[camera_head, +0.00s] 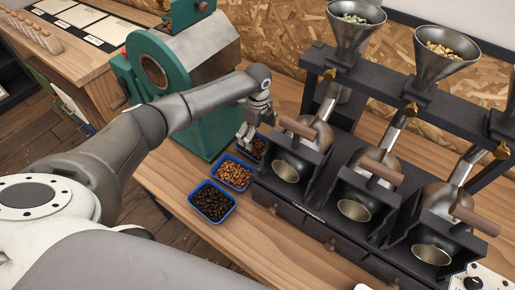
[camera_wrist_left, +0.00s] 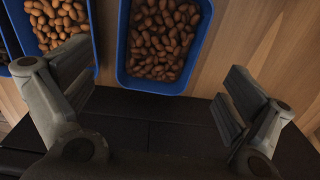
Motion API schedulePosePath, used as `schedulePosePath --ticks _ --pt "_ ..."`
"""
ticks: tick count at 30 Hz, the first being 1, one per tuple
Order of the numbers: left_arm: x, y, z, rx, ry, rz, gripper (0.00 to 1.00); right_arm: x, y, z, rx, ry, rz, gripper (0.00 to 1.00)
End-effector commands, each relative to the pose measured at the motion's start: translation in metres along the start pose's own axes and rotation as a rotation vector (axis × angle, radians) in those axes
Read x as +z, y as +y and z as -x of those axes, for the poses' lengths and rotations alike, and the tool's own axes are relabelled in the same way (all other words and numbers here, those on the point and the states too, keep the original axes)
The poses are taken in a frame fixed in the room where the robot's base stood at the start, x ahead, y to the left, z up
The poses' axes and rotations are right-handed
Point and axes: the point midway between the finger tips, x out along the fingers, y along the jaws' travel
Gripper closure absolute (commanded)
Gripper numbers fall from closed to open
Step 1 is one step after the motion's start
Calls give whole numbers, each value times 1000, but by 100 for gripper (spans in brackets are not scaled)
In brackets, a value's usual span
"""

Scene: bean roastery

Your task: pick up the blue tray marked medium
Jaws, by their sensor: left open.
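Three blue trays of beans stand in a row on the wooden table, with no readable label. The far tray (camera_head: 240,152) holds mid-brown beans and is partly hidden by my left gripper (camera_head: 249,137). The middle tray (camera_head: 234,188) holds lighter brown beans; the near tray (camera_head: 213,220) holds very dark beans. In the left wrist view, the mid-brown beans' tray (camera_wrist_left: 159,86) lies between the two spread fingers, its near wall toward me. The lighter tray (camera_wrist_left: 93,48) is left of it, partly behind the left finger. My left gripper is open and empty. My right gripper is out of view.
A black roaster rack (camera_head: 325,228) with several metal drums stands just right of the trays. A green and grey machine (camera_head: 204,128) stands behind them. Bare wooden table (camera_head: 168,180) lies left of the trays.

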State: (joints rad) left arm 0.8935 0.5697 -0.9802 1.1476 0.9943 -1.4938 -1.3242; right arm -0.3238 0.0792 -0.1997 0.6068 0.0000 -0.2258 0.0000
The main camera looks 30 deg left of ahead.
Motion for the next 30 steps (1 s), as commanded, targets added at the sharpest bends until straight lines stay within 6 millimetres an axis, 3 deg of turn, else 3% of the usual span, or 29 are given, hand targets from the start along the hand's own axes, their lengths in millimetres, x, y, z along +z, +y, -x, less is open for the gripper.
schedulePosePath --ticks 11,16,23,30 --pt "0 4 -43 2 0 2 0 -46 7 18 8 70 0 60" --pt "0 4 -54 1 -1 0 0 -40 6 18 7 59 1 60" --pt "0 4 -56 0 -1 0 0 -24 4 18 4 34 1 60" --pt "0 4 -55 0 -1 0 31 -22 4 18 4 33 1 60"
